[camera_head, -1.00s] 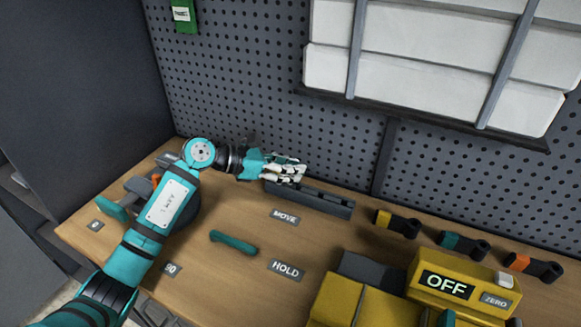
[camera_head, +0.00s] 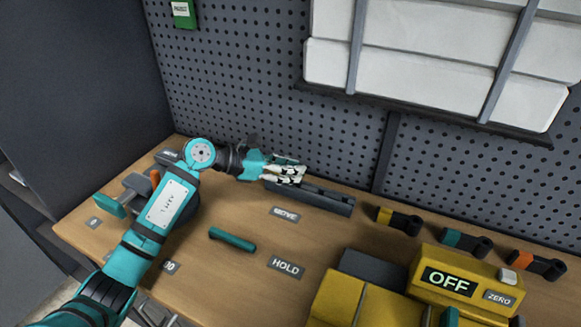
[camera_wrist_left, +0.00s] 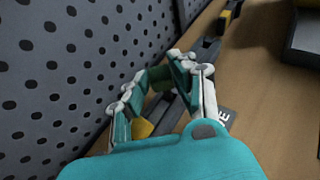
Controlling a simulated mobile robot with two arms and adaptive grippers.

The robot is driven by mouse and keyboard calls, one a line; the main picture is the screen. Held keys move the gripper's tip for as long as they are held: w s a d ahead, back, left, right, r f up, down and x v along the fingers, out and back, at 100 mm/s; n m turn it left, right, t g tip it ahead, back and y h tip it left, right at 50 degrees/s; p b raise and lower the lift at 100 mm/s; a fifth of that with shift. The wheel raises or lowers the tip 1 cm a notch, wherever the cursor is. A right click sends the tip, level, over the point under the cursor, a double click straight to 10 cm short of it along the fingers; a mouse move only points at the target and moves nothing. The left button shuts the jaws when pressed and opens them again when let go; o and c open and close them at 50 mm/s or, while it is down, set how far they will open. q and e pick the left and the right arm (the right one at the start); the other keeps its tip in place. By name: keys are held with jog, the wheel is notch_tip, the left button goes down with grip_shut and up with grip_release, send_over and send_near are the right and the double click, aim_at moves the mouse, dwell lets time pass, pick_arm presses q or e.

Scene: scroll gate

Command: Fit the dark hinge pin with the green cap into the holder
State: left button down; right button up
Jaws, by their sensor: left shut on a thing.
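My left gripper (camera_head: 286,174) is over the left end of the holder, a long dark block (camera_head: 325,201) at the foot of the pegboard. In the left wrist view, its fingers (camera_wrist_left: 168,76) are shut on a dark green piece (camera_wrist_left: 161,77), which looks like the green cap of the hinge pin. The dark shaft is mostly hidden by the fingers, and I cannot tell whether it is inside the holder. The holder also shows beyond the fingers in the wrist view (camera_wrist_left: 207,50). My right gripper is not in view.
A teal rod (camera_head: 232,239) lies on the wooden table. Dark pieces with yellow (camera_head: 384,216), teal (camera_head: 452,238) and orange (camera_head: 519,259) ends lie at the right. A yellow unit reading OFF (camera_head: 425,285) stands at front right. The pegboard (camera_head: 250,90) rises close behind the gripper.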

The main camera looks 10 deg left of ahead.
pick_arm(q)
jog(key=shift+f+b, duration=0.6)
jog(key=shift+f, duration=0.1)
jog(key=c, duration=1)
grip_release()
